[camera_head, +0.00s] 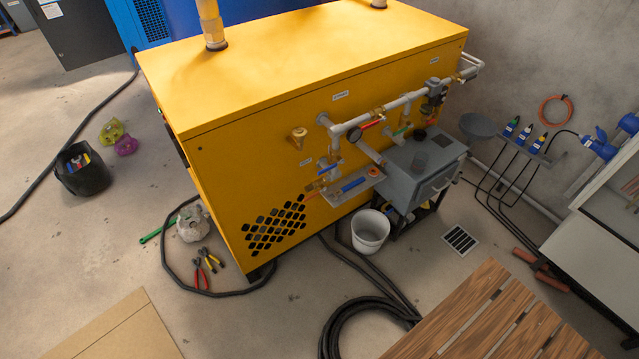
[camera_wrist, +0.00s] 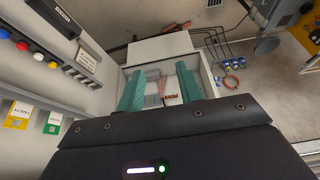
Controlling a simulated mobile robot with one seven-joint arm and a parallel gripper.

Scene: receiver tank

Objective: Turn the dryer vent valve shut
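The yellow cabinet (camera_head: 330,110) carries grey pipework with several small valves on its right-hand face. A red-handled valve (camera_head: 373,124) sits below the upper pipe, with a green-handled valve (camera_head: 401,131) to its right. Lower left are a small blue-handled valve (camera_head: 327,168) and a longer blue handle (camera_head: 353,184). The labels are too small to read, so I cannot tell which is the dryer vent valve. My gripper (camera_wrist: 161,70) shows only in the wrist view; its two teal fingers are apart with nothing held between them. No valve is near it there.
A grey box (camera_head: 424,172) stands under the pipes, with a white bucket (camera_head: 370,230) before it. Black hose (camera_head: 345,325) and a slatted wooden pallet (camera_head: 490,325) lie in front. Pliers (camera_head: 206,264) lie left. In the wrist view, a control panel (camera_wrist: 45,65) stands close at left.

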